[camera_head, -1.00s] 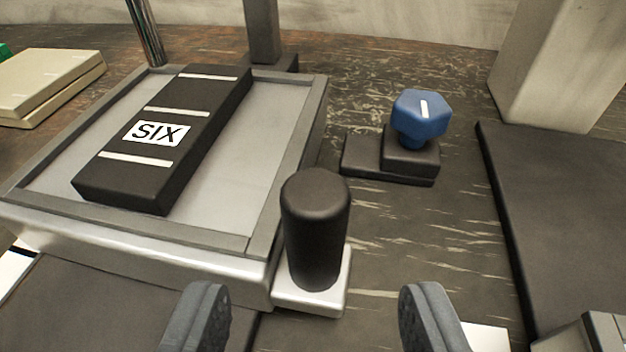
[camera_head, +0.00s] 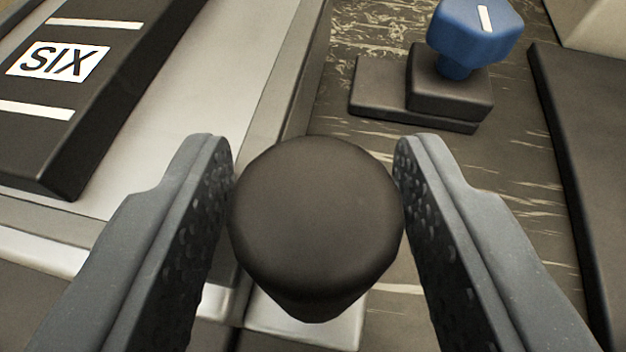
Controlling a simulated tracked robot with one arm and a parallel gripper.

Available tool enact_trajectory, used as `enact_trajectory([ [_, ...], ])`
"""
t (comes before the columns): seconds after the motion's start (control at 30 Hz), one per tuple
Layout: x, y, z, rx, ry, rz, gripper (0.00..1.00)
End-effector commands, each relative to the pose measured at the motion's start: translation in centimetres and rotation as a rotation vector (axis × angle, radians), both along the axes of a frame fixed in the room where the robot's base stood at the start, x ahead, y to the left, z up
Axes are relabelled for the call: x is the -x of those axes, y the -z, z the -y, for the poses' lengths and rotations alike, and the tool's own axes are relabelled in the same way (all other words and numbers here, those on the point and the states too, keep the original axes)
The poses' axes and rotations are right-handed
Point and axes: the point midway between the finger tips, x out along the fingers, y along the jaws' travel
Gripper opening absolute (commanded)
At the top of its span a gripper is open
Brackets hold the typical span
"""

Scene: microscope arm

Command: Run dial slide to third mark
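A black cylindrical knob (camera_head: 315,225) stands upright on a small metal foot (camera_head: 335,328) at the front corner of a framed grey tray. My gripper (camera_head: 314,150) is open, with one finger on each side of the knob. The fingers look very near its sides; I cannot tell whether they touch. A black bar (camera_head: 105,75) with white marks and a "SIX" label (camera_head: 58,60) lies on the tray (camera_head: 215,110), cut off by the left edge. A blue faceted dial knob (camera_head: 475,30) with a white line sits on a dark stepped block (camera_head: 450,85).
A dark flat slab (camera_head: 590,150) lies at the right. Worn dark surface (camera_head: 520,185) shows bare between the blue knob's block and the slab. The tray's raised rim (camera_head: 285,100) runs left of the block.

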Motion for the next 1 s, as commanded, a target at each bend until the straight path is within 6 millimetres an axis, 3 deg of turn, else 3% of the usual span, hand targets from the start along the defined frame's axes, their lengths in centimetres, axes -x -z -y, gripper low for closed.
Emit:
enact_trajectory([
  [0.03,0.0,0.0,0.0,0.000,0.000,0.000,0.27],
  [0.13,0.0,0.0,0.0,0.000,0.000,0.000,0.00],
  [0.43,-0.6,-0.1,0.1,-0.001,-0.001,0.001,0.00],
  [0.8,-4.5,-0.4,1.1,0.000,-0.002,0.004,0.00],
  [1.0,-5.3,-0.2,1.4,0.000,-0.002,0.004,0.00],
])
